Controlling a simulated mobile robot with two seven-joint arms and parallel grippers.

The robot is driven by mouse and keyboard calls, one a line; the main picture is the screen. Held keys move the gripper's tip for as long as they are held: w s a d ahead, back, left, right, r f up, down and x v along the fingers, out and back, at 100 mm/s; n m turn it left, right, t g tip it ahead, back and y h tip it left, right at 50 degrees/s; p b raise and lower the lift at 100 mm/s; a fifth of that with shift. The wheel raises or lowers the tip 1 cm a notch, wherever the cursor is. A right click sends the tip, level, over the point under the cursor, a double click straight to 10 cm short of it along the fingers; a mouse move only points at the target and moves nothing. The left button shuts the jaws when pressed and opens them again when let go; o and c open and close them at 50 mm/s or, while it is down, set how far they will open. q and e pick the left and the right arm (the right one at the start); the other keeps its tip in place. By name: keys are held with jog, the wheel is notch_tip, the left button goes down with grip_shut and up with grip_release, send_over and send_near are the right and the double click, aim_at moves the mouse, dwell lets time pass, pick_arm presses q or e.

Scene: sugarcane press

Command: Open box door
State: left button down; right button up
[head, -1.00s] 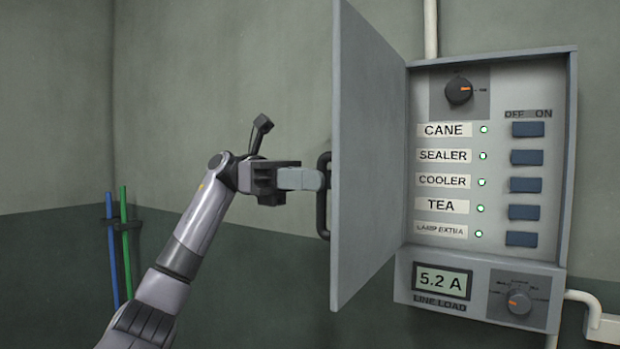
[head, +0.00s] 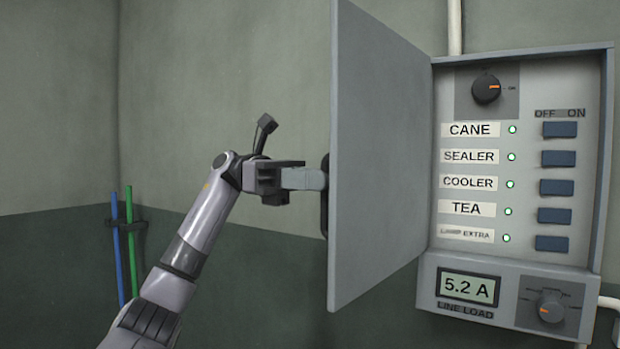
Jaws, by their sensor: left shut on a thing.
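The grey box door (head: 375,150) stands wide open, swung out to the left of the grey control box (head: 606,130). The dark door handle (head: 324,215) is on the door's outer face near its free edge, partly hidden behind the door. My left gripper (head: 318,180) is shut on the handle, its fingertips partly hidden by the door edge. Inside the box are labelled rows reading CANE, SEALER, COOLER, TEA and LAMP EXTRA, with green lights and blue switches (head: 559,130). My right gripper is not in view.
Below the switches is a display (head: 469,288) reading 5.2 A, with a knob (head: 550,306) beside it.

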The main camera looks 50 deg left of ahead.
pick_arm(q)
jog(key=shift+w+a, duration=0.15)
jog(key=shift+w, duration=0.2)
jog(key=c, duration=1.3)
grip_release()
jog(key=shift+n, duration=0.3)
jog(key=shift+o, duration=1)
jog(key=shift+w, duration=0.45)
jog(key=shift+s+f, duration=0.1)
jog(key=shift+s, duration=0.05)
jog(key=v, duration=0.7)
jog(key=shift+p, duration=0.3)
jog(key=shift+s, duration=0.15)
